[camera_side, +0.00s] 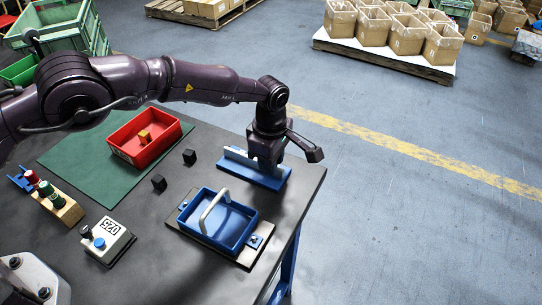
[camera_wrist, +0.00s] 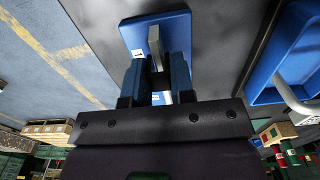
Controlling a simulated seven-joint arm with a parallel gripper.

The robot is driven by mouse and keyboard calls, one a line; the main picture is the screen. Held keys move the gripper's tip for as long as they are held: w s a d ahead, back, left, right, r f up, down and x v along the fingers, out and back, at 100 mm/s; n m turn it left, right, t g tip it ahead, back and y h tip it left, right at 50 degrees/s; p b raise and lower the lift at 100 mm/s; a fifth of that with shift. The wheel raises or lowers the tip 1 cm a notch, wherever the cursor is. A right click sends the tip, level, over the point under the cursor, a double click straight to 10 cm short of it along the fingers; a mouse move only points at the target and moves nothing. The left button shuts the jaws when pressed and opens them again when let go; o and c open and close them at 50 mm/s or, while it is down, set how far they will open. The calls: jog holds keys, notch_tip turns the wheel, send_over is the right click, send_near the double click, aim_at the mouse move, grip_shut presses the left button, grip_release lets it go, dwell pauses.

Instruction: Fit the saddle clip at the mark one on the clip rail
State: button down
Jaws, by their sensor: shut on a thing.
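The clip rail (camera_side: 270,181) is a blue base with an upright strip, near the right edge of the table. In the wrist view its blue base (camera_wrist: 180,25) lies ahead of my gripper, with a grey upright strip (camera_wrist: 154,38) along its middle and a small white label beside it. My gripper (camera_side: 264,163) is low over the rail, its fingers (camera_wrist: 156,66) on either side of the strip's near end. It is shut on the saddle clip, which is mostly hidden between the fingers. I cannot tell whether the clip touches the rail.
A blue tray (camera_side: 247,239) with a grey arched handle stands close in front of the rail. A red bin (camera_side: 126,151) with a yellow block, two small black blocks (camera_side: 159,182) and a display box (camera_side: 108,243) are further left. Floor lies beyond the table's right edge.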

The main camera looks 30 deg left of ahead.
jog(key=shift+f, duration=0.65)
jog(key=c, duration=0.9)
grip_release()
notch_tip(320, 180, up, 13)
jog(key=shift+f, duration=0.1)
